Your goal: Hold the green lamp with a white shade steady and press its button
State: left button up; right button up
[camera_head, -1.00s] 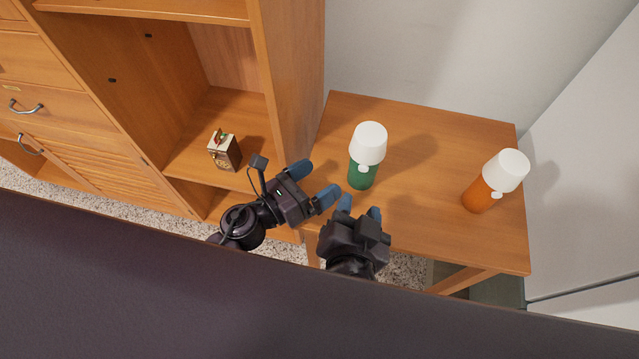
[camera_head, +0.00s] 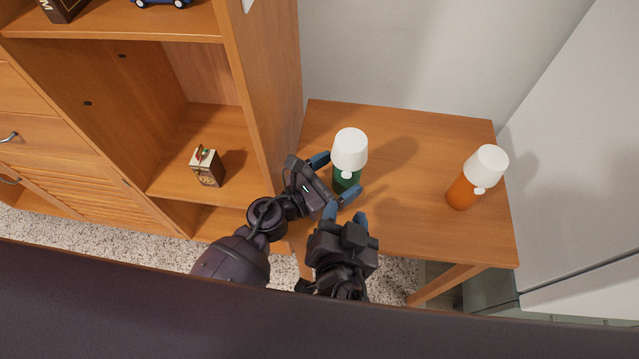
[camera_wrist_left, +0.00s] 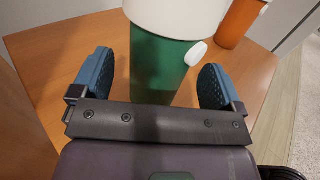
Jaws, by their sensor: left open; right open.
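The green lamp (camera_head: 343,183) with a white shade (camera_head: 350,149) stands upright on the wooden table. Its white button (camera_head: 347,175) sits on the front just below the shade. My left gripper (camera_head: 340,174) is open, with its blue fingers on either side of the green body. In the left wrist view the green body (camera_wrist_left: 160,68) stands between the open fingers, with gaps at both sides, and the button (camera_wrist_left: 196,54) is near the right finger. My right gripper (camera_head: 346,215) is open and empty, just in front of the lamp at the table's front edge.
An orange lamp (camera_head: 463,191) with a white shade stands at the right of the table (camera_head: 412,140). A wooden shelf unit (camera_head: 262,80) rises close on the left, with a small patterned box (camera_head: 208,168) on its lower shelf. The table between the lamps is clear.

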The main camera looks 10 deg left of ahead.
pick_arm(q)
jog(key=shift+x, duration=1.5)
jog(key=shift+a, duration=0.1)
jog(key=shift+c, duration=0.4)
jog(key=c, duration=1.1)
pick_arm(e)
grip_shut()
dwell(0.6)
